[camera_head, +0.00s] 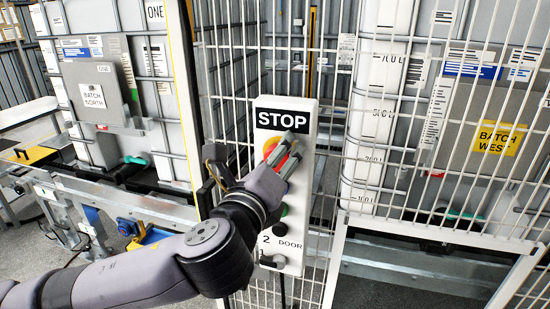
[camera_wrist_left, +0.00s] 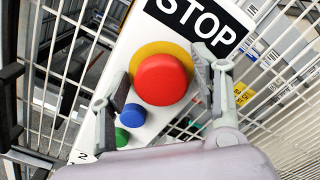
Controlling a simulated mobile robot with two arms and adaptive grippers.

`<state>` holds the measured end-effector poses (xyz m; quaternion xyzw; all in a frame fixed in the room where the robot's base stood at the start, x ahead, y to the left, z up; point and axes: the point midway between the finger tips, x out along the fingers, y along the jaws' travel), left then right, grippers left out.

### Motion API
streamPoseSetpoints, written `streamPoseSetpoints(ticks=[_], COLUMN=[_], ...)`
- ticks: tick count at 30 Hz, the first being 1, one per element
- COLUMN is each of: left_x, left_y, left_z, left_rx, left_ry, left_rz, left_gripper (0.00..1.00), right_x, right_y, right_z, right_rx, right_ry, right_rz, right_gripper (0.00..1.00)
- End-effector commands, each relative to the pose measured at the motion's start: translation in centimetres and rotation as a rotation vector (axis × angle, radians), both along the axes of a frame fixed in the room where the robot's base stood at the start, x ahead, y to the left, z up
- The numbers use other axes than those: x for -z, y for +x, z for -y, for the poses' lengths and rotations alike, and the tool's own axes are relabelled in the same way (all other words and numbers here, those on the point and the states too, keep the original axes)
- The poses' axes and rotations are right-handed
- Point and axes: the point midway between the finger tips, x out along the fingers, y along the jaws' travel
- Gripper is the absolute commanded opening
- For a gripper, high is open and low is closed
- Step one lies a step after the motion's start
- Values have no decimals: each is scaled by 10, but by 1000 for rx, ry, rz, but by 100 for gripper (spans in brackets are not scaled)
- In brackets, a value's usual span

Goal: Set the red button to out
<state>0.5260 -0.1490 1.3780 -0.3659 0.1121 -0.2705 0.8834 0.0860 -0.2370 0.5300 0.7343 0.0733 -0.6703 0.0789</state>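The red button (camera_wrist_left: 162,79) is a round mushroom head on a yellow disc, on a white panel (camera_head: 296,255) under a STOP label. In the head view the red button (camera_head: 278,156) is partly hidden by my left gripper (camera_head: 287,158). In the left wrist view my left gripper (camera_wrist_left: 161,66) is open, with one finger on each side of the red button. I cannot tell whether the fingers touch it, or whether the button is in or out. My right gripper is not in view.
A blue button (camera_wrist_left: 132,117) and a green button (camera_wrist_left: 122,137) sit below the red one. White wire fencing (camera_head: 340,130) surrounds the panel. Behind it stand tanks, one with a yellow BATCH WEST label (camera_head: 498,138). A BATCH NORTH box (camera_head: 92,94) is at left.

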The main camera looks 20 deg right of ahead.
Motion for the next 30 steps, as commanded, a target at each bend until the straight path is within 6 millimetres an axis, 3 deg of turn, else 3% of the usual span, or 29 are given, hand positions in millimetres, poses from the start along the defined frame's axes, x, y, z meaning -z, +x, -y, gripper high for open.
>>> streamPoseSetpoints(ticks=[24, 30], left_x=[0, 0], left_y=[0, 0], left_z=[-1, -1], left_rx=[-1, -1], left_ry=[0, 0], left_rz=[0, 0], left_gripper=[1, 0], right_x=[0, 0], right_y=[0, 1], right_z=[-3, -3], right_rx=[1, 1], right_ry=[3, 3], right_rz=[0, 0], right_gripper=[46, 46])
